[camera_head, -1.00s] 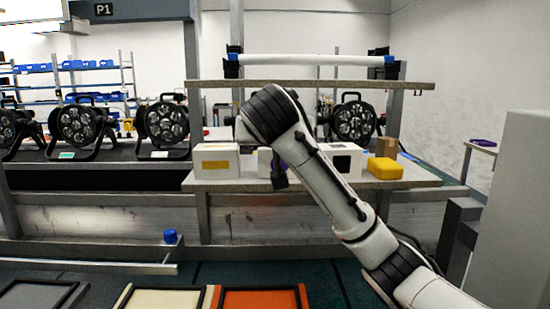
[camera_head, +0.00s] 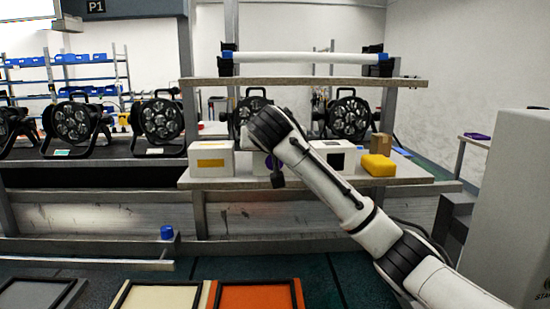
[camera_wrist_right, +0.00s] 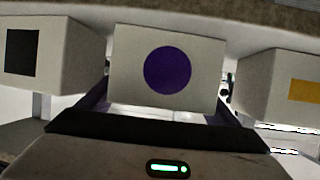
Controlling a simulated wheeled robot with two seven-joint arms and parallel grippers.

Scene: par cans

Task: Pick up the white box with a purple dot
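The white box with a purple dot (camera_wrist_right: 130,45) is central in the right wrist view, its dotted face toward the camera. In the head view the white box (camera_head: 258,163) sits on the shelf, partly hidden by my right arm. My right gripper (camera_wrist_right: 160,107) is open in the wrist view, with dark fingers on either side of the box's near edge. Whether they touch the box cannot be told. In the head view the right gripper is mostly hidden behind the wrist. My left gripper is in no view.
On the shelf (camera_head: 220,184), a white box with a yellow label (camera_head: 211,160) stands to the left. A box with a black square (camera_head: 337,157) and a yellow case (camera_head: 378,165) stand to the right. An upper board (camera_head: 300,84) hangs above them.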

